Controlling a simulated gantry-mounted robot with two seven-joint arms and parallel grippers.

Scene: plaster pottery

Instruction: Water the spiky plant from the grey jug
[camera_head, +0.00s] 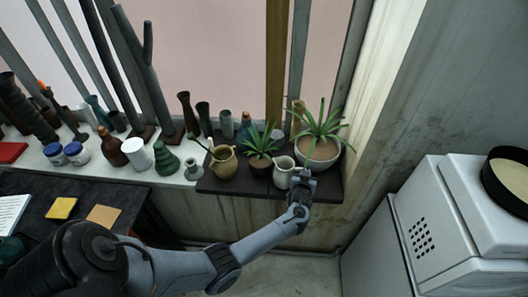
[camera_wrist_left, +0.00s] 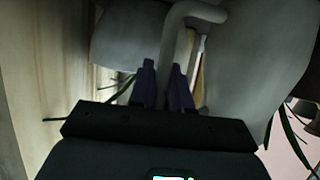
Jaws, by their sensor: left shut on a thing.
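The grey jug (camera_head: 283,173) stands on the dark ledge at the front, between two leafy plants. My left gripper (camera_head: 301,181) is at its right side. In the left wrist view my gripper fingers (camera_wrist_left: 164,88) are shut on the jug's curved handle (camera_wrist_left: 176,45); the jug's pale body (camera_wrist_left: 258,60) fills the right. A small spiky plant (camera_head: 261,141) in a brown pot stands just left of the jug. A larger plant with long pointed leaves (camera_head: 322,124) in a pale bowl (camera_head: 317,154) stands to its right. My right gripper is out of view.
A tan pitcher (camera_head: 223,163) stands left of the small plant. Several vases and bottles line the sill behind and left. The wall rises right of the ledge, and white appliances (camera_head: 455,205) stand at the right. The ledge is crowded around the jug.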

